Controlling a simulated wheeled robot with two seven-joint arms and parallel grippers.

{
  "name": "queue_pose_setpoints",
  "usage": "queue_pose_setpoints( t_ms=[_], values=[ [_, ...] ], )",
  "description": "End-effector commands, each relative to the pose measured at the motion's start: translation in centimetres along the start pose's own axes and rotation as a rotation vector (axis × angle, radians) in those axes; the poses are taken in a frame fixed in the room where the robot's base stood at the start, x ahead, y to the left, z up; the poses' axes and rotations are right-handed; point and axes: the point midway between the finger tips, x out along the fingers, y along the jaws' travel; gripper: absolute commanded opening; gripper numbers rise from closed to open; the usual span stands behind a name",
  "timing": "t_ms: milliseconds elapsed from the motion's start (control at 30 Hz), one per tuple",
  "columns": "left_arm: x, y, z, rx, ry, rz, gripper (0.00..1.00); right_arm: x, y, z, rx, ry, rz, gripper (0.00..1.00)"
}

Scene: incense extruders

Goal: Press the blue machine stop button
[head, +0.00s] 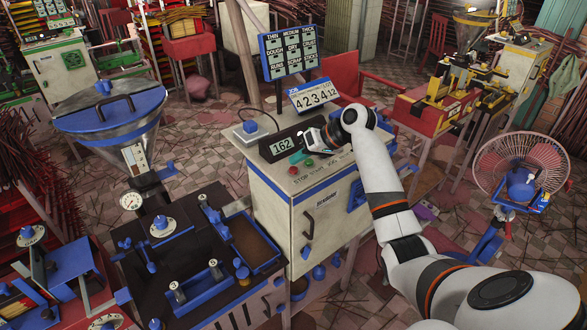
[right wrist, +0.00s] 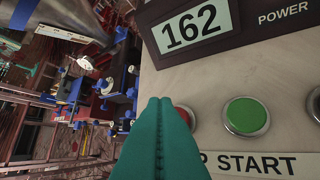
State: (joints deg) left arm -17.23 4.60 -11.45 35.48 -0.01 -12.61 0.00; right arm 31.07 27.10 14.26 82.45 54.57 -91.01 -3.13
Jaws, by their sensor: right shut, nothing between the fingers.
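The blue machine's control cabinet (head: 290,205) is cream with blue trim and stands in the middle of the head view. Its top panel carries a red stop button (head: 293,171) and a green start button (head: 309,163). In the right wrist view the red button (right wrist: 186,115) is partly hidden behind my fingers, and the green button (right wrist: 246,116) is clear to its right. My right gripper (head: 297,157) is shut and empty, its teal fingertips (right wrist: 160,101) just above the panel beside the red button. I cannot tell whether they touch anything. My left gripper is not in view.
A display reading 162 (head: 283,146) stands behind the buttons. A grey box with a blue knob (head: 250,128) is to its left. A blue-rimmed hopper (head: 108,105) and black worktable stand at left. A fan (head: 520,165) stands at right.

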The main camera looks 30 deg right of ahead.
Motion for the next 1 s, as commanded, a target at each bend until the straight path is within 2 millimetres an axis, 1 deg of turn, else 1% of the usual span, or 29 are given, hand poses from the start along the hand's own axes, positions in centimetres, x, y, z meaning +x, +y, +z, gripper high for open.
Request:
queue_pose_setpoints(
  t_ms=[567, 1000],
  values=[
    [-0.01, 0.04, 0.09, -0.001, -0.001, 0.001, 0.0, 0.01, -0.01, -0.01, 0.0, 0.0, 0.0, 0.0],
    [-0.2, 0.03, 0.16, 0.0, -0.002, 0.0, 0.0, 0.59, -0.43, -0.45, 0.0, 0.0, 0.0, 0.0]
  ],
)
